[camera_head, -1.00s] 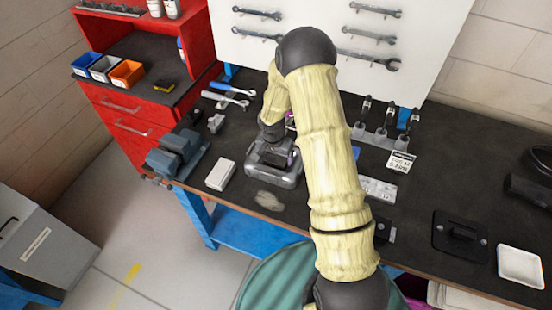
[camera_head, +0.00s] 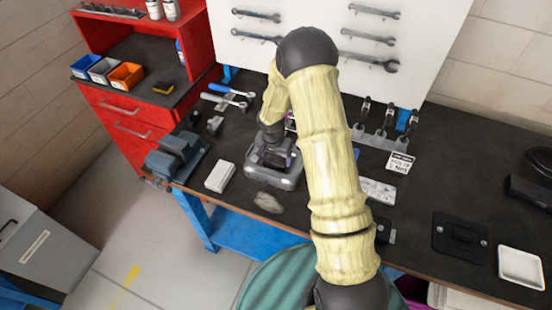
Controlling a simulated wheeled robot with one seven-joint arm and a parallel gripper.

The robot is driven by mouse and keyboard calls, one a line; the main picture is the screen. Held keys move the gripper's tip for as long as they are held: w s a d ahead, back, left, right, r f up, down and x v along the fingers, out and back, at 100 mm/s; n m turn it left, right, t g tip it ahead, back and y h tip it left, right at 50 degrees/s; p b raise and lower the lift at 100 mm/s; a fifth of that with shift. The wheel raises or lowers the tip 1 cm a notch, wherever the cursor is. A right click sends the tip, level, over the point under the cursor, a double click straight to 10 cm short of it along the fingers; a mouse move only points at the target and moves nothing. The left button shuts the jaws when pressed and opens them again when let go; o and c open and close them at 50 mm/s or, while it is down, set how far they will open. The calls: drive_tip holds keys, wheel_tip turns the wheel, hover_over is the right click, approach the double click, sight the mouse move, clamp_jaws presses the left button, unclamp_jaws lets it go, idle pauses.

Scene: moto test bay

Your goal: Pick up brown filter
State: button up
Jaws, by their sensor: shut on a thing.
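My gripper (camera_head: 279,156) points down into a grey tray (camera_head: 262,178) on the black workbench (camera_head: 330,232), left of the middle. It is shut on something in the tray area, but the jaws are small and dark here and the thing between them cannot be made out. I cannot pick out a brown filter; it may be hidden by my gripper or by my arm, which crosses the middle of the view.
Near the tray are a pale block (camera_head: 220,177), a grey-brown rag (camera_head: 268,202) and a blue-grey vise (camera_head: 176,155). Clamps (camera_head: 385,118) stand upright on the right. A black plate (camera_head: 460,238) and a white dish (camera_head: 521,267) lie farther right.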

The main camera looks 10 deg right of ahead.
sight(275, 159)
wheel_tip(275, 159, up, 10)
drive_tip(key=b, duration=0.2)
drive_tip(key=shift+f, duration=0.25)
drive_tip(key=shift+w, duration=0.1)
idle(0.3)
